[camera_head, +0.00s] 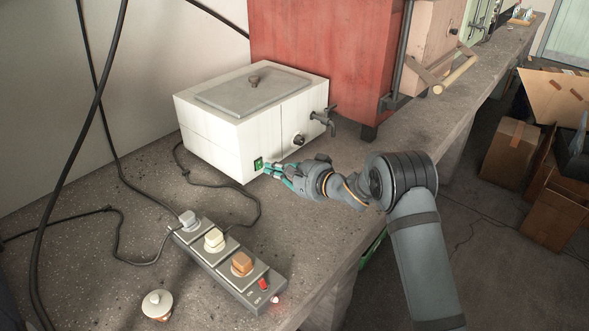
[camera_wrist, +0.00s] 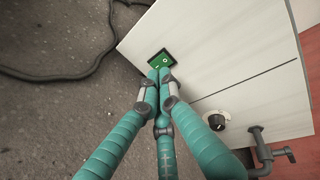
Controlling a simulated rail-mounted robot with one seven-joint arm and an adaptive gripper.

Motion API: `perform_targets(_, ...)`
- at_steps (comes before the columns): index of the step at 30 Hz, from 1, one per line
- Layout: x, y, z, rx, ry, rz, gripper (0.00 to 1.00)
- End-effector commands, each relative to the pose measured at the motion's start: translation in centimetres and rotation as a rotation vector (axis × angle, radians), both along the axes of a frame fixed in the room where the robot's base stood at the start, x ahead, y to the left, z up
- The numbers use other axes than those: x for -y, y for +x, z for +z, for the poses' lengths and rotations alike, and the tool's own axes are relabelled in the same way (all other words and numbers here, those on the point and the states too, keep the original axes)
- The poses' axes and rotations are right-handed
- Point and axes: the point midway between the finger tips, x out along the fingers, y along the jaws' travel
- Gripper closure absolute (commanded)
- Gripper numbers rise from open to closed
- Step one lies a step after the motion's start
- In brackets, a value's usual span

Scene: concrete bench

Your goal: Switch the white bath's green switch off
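The white bath (camera_head: 225,125) is a box with a grey lid, standing on the concrete bench. Its green switch (camera_head: 258,164) sits low on the front face near the left corner. In the wrist view the green switch (camera_wrist: 161,60) shows in a dark frame on the white face (camera_wrist: 240,50), with a light mark on its right part. My gripper (camera_head: 270,170) is right at the switch. In the wrist view its teal fingers (camera_wrist: 158,72) are together, with the tips over the lower edge of the switch. I cannot tell whether they touch it. Nothing is held.
The bath has a dark knob (camera_head: 299,139) and a tap (camera_head: 324,120) to the right of the switch. A power strip (camera_head: 232,262) with several plugs and a red switch lies in front, with cables on the bench. A red cabinet (camera_head: 318,55) stands behind.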

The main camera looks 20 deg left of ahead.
Motion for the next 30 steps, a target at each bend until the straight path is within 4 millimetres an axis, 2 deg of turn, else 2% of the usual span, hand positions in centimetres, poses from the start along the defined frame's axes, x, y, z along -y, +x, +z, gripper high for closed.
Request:
perform_targets(4,2.5,-1.1,0.5,-0.006,0.000,-0.003,1.00)
perform_targets(9,5.7,-2.5,2.2,-0.003,0.000,-0.001,1.00)
perform_targets(16,9.0,-4.0,3.9,-0.003,0.000,-0.001,1.00)
perform_targets(22,10.3,-4.7,4.4,-0.004,0.001,0.002,1.00)
perform_targets(30,10.4,-4.7,4.4,-0.003,0.000,0.001,1.00)
